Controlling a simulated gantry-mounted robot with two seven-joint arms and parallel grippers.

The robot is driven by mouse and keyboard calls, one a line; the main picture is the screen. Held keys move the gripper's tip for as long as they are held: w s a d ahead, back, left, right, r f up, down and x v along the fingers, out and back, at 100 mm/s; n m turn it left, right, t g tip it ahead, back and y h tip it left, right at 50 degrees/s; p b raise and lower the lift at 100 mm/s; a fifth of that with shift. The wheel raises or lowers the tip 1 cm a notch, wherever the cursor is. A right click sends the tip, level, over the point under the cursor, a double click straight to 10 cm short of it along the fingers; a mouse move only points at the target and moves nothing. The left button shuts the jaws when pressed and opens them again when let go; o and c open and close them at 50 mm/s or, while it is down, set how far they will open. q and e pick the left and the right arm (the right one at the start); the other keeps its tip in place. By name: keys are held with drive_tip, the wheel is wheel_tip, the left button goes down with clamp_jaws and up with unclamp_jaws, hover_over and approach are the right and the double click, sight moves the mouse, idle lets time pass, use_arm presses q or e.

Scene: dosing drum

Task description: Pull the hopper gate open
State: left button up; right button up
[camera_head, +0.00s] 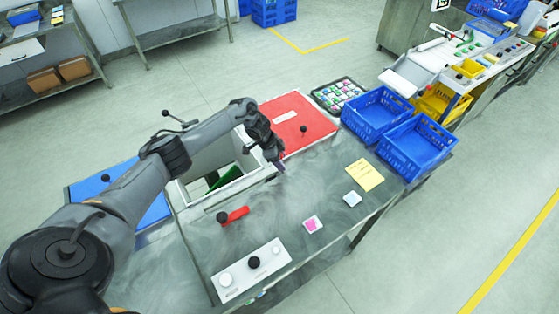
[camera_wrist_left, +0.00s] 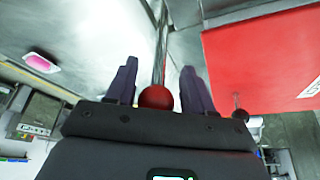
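My left gripper (camera_head: 277,165) is over the worktop, at the right edge of a white-walled opening (camera_head: 222,188) with something green inside. In the left wrist view its two dark fingers (camera_wrist_left: 158,70) are open. A red ball knob (camera_wrist_left: 157,97) on a shiny metal rod (camera_wrist_left: 161,45) sits between them near the palm, with a gap visible at each side. I cannot tell whether this rod belongs to the hopper gate. The knob is hidden behind the gripper in the head view. My right gripper is not in view.
A red panel (camera_head: 299,118) with a black knob lies beyond the gripper, a blue panel (camera_head: 120,195) on the left. A red lever (camera_head: 236,215) and a control box (camera_head: 252,270) are in front. Blue crates (camera_head: 415,148) stand at the right.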

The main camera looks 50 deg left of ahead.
use_arm(q)
drive_tip(key=shift+o, duration=0.2)
drive_tip(key=shift+w, duration=0.1)
drive_tip(key=shift+r, duration=0.1)
drive_tip(key=v, duration=1)
drive_tip(key=shift+s+r, duration=0.2)
drive_tip(key=shift+r, duration=0.15)
idle(0.5)
